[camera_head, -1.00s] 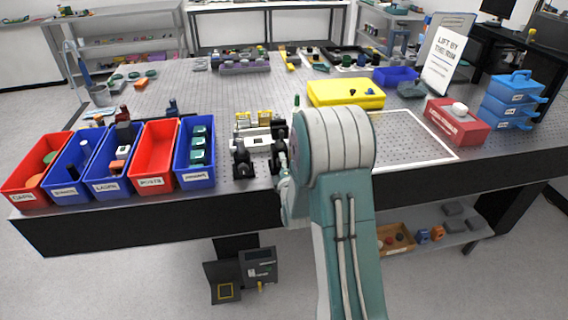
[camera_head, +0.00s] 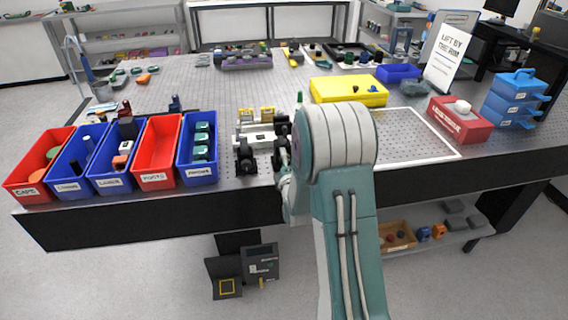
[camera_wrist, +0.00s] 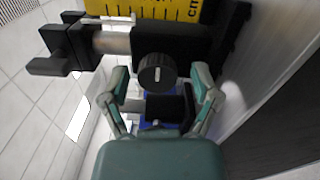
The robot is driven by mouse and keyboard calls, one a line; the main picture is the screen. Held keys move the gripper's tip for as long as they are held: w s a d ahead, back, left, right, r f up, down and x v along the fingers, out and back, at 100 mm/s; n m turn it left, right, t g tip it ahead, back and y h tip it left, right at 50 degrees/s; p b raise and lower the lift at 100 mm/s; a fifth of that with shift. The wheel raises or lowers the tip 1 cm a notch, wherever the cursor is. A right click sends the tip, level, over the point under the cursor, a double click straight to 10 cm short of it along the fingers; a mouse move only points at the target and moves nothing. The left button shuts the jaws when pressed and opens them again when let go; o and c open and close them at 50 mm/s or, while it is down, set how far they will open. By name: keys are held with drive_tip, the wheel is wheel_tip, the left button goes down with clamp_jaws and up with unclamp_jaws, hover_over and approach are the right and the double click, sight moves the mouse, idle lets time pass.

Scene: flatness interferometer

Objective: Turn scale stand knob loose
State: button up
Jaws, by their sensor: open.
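The scale stand (camera_head: 258,138) stands near the front edge of the perforated table, left of my arm, with yellow scale plates on it. In the wrist view a yellow scale marked in cm (camera_wrist: 150,9) runs along the top. Below it, a round black knob (camera_wrist: 157,73) with a white mark faces the camera. My gripper (camera_wrist: 161,76) is open, with one finger on each side of the knob and visible gaps between fingers and knob. My arm hides part of the stand's right side in the head view.
Red and blue bins (camera_head: 113,167) line the front edge to the left. A yellow case (camera_head: 348,91), a red box (camera_head: 458,121) and stacked blue boxes (camera_head: 512,100) stand to the right. A white-outlined table area (camera_head: 415,135) is clear. A black clamp (camera_wrist: 58,50) sits beside the knob.

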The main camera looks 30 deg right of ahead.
drive_tip(key=v, duration=1.2)
drive_tip(key=shift+f, duration=0.1)
drive_tip(key=s+a+r+m+g+y, duration=0.3)
drive_tip(key=a+r+m+g, duration=0.3)
drive_tip(key=a+r+m, duration=0.25)
drive_tip(key=s+a+r+m+g, duration=0.1)
drive_tip(key=s+r+m+g, duration=0.1)
drive_tip(key=s, duration=0.4)
drive_tip(key=s+a+r+m+g+y, duration=0.1)
drive_tip(key=s+a+r+m+g, duration=0.1)
drive_tip(key=s, duration=0.5)
drive_tip(key=s+a+r+m+g+y, duration=0.1)
drive_tip(key=s+a+r+m+g, duration=0.1)
drive_tip(key=s, duration=0.4)
drive_tip(key=shift+s+m, duration=0.25)
drive_tip(key=shift+m, duration=0.6)
